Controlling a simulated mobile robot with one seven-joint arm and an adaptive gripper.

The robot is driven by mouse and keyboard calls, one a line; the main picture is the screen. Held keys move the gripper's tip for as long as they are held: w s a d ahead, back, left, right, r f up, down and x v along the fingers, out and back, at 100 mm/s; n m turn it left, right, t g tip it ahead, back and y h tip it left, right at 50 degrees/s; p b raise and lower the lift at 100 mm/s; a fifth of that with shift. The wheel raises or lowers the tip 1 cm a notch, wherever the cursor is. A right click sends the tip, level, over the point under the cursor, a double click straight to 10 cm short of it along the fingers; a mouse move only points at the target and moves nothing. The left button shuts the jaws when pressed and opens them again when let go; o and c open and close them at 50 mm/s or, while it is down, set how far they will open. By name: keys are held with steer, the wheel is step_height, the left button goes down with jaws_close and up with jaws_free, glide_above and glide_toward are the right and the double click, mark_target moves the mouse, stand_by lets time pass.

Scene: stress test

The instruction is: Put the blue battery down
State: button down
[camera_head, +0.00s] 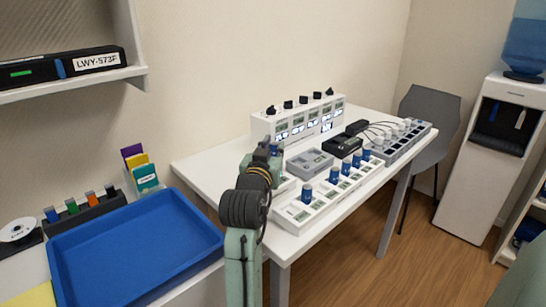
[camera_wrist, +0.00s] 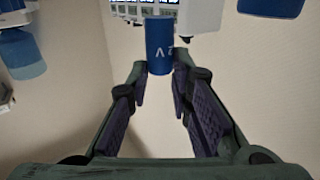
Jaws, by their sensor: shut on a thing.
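The blue battery (camera_wrist: 160,45) is a blue cylinder with light lettering, held between the fingertips of my gripper (camera_wrist: 161,68) in the wrist view. In the head view my gripper (camera_head: 272,150) is above the white table, in front of the left part of the white unit at the back. A small bit of blue shows at its tip there; the rest is hidden by my arm. My gripper is shut on the battery. The picture does not show clearly whether the battery touches anything below it.
The white table (camera_head: 205,165) carries a white device with black knobs (camera_head: 300,117), a grey tester (camera_head: 310,163), a front rack with several blue-topped cells (camera_head: 335,187) and a long grey strip (camera_head: 405,140). A blue tray (camera_head: 135,245) lies at lower left. A shelf (camera_head: 75,83) juts out above.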

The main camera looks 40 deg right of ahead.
step_height(320, 180, down, 3)
stand_by(0.3)
steer(key=shift+f, duration=0.55)
steer(key=c, duration=1.4)
jaws_free()
steer(key=shift+f, duration=0.15)
steer(key=shift+c, duration=0.2)
